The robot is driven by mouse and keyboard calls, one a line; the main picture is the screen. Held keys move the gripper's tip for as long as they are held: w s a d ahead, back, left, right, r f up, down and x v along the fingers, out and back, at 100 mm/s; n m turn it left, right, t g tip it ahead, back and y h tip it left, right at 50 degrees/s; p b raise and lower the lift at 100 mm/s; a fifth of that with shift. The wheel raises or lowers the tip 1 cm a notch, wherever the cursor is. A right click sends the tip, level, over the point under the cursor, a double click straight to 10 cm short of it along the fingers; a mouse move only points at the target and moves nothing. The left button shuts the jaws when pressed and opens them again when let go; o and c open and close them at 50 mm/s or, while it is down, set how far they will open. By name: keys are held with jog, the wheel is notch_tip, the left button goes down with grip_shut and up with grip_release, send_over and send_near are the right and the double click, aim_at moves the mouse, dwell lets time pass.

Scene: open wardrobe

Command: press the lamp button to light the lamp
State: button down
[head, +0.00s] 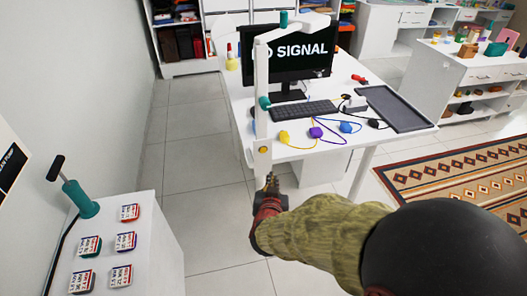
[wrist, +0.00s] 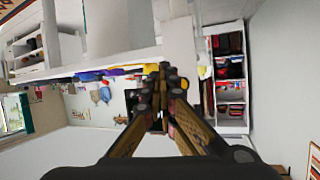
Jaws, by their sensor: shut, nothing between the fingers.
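A white jointed lamp (head: 262,75) with teal joints rises at the near left edge of the white desk, and its upper arm reaches right above the monitor. A small yellowish round spot (head: 263,149) shows low on its white post; I cannot tell for sure that it is the lamp button. No glow shows on the lamp. My gripper (head: 270,182) is shut and empty, just below and slightly right of that spot, near the bottom of the post. In the wrist view my gripper's fingertips (wrist: 161,72) are together in front of a white surface; contact cannot be told.
The desk (head: 240,115) holds a monitor (head: 290,55), a keyboard (head: 305,112), coloured plugs with cables and a dark tray (head: 395,108). A white cabinet (head: 150,250) with several labelled blocks and a teal-based lever (head: 78,195) stands left. Tiled floor between is clear.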

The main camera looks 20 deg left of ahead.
aim_at(263, 150)
jog(key=shift+w+a, duration=0.8)
jog(key=shift+w, duration=0.45)
jog(key=shift+w+a, duration=0.75)
jog(key=shift+w, duration=0.5)
jog(key=shift+w+a, duration=0.8)
jog(key=shift+w, duration=0.45)
jog(key=shift+w, duration=0.1)
jog(key=shift+w+a+p, duration=0.2)
jog(key=shift+w+p, duration=0.05)
jog(key=shift+p, duration=0.15)
jog(key=shift+w+a, duration=0.2)
jog(key=shift+w, duration=0.15)
jog(key=shift+s, duration=0.15)
jog(key=shift+s+d, duration=0.45)
jog(key=shift+s, duration=0.15)
